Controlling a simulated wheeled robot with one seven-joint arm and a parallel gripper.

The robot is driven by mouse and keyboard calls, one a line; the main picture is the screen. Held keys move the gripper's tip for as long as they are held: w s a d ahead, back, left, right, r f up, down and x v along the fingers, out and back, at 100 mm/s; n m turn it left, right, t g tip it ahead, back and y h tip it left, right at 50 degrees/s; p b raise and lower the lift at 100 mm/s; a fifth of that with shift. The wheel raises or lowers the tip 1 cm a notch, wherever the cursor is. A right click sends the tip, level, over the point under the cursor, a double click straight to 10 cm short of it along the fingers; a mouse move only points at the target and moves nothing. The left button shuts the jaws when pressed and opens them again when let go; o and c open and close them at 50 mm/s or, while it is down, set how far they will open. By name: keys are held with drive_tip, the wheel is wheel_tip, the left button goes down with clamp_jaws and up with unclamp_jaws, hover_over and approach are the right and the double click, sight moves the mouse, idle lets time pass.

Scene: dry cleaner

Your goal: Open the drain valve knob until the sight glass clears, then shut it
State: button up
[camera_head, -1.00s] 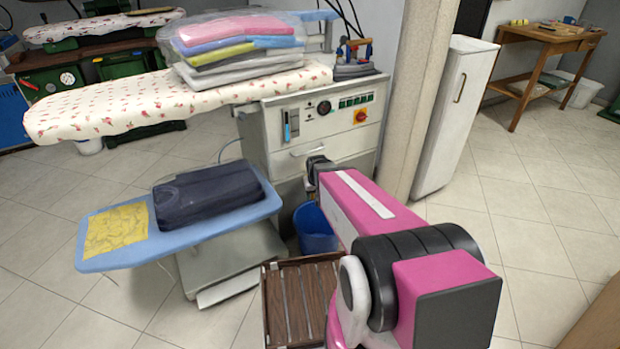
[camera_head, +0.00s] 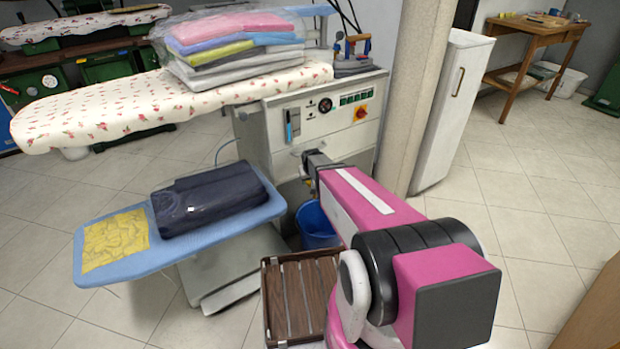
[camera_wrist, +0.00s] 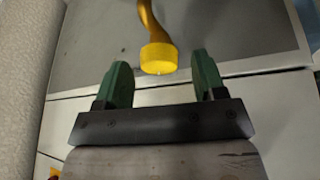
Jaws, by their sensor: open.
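In the wrist view, a yellow round knob-like end (camera_wrist: 159,58) on a curved yellow stem sits beyond and between my fingertips, apart from both; it looks like the drain valve knob. My gripper (camera_wrist: 161,80) is open and empty, with green fingertips. In the head view my arm's end (camera_head: 312,162) is at the front of the grey-white machine cabinet (camera_head: 262,150), below its control panel; the fingers and knob are hidden there. A narrow upright window with blue in it (camera_head: 289,126) on the panel may be the sight glass; its clearness cannot be told.
A blue bucket (camera_head: 317,222) stands on the floor under my arm, next to a slatted wooden crate (camera_head: 290,300). A blue ironing board (camera_head: 185,243) with a dark folded garment (camera_head: 210,200) is at left. A pillar (camera_head: 418,90) stands close at right.

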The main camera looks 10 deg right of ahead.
drive_tip(key=w, duration=0.3)
drive_tip(key=shift+w+d, duration=0.15)
drive_tip(key=shift+w, duration=0.25)
drive_tip(key=shift+x, duration=1.1)
drive_tip(key=shift+s+f, duration=0.15)
drive_tip(key=shift+f, duration=0.25)
drive_tip(key=c, duration=0.6)
drive_tip(key=shift+c, duration=0.2)
